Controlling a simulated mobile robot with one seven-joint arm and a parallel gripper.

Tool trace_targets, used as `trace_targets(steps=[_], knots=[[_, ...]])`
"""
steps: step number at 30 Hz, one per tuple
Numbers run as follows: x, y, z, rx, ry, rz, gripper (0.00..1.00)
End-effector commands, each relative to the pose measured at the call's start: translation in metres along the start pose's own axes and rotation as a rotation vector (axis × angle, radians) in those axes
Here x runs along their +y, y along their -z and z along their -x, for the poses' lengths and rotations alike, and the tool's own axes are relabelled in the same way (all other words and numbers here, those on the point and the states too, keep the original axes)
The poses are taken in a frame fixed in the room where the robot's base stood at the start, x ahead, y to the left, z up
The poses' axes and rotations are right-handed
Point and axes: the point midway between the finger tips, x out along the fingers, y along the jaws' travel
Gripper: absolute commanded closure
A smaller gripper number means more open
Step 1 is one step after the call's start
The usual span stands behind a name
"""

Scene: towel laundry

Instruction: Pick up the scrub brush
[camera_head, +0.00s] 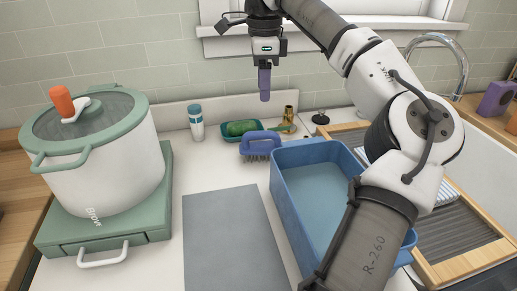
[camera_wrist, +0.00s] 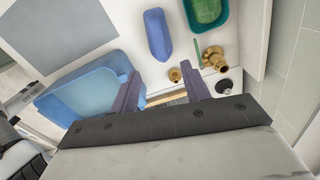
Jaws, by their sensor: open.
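The scrub brush (camera_head: 261,146), with a blue-purple handle and dark bristles facing down, lies on the white counter just behind the blue basin. From above, its handle (camera_wrist: 158,34) shows in the wrist view, beyond my fingertips. My gripper (camera_head: 264,85) points down above the back of the counter, well over the brush and apart from it. In the wrist view my gripper (camera_wrist: 163,90) has its two purple fingers spread with nothing between them.
The blue basin (camera_head: 283,185) stands in front of the brush. A teal dish (camera_head: 205,132) holding a green item, a white-and-blue bottle (camera_head: 196,122) and brass pieces (camera_head: 288,114) are close by. A grey mat (camera_head: 230,235) lies in front; a large pot (camera_head: 105,160) stands left.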

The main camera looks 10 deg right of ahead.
Motion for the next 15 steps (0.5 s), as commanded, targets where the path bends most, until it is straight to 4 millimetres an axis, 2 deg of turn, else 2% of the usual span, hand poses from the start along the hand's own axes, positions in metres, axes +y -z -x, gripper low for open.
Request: trace_targets(steps=[4,9,15], knots=[[0.0,0.001,-0.02,0.0,-0.004,0.0,0.53],[0.001,0.001,-0.054,-0.001,-0.004,0.0,0.53],[0.0,0.0,-0.081,0.0,-0.002,0.001,0.53]])
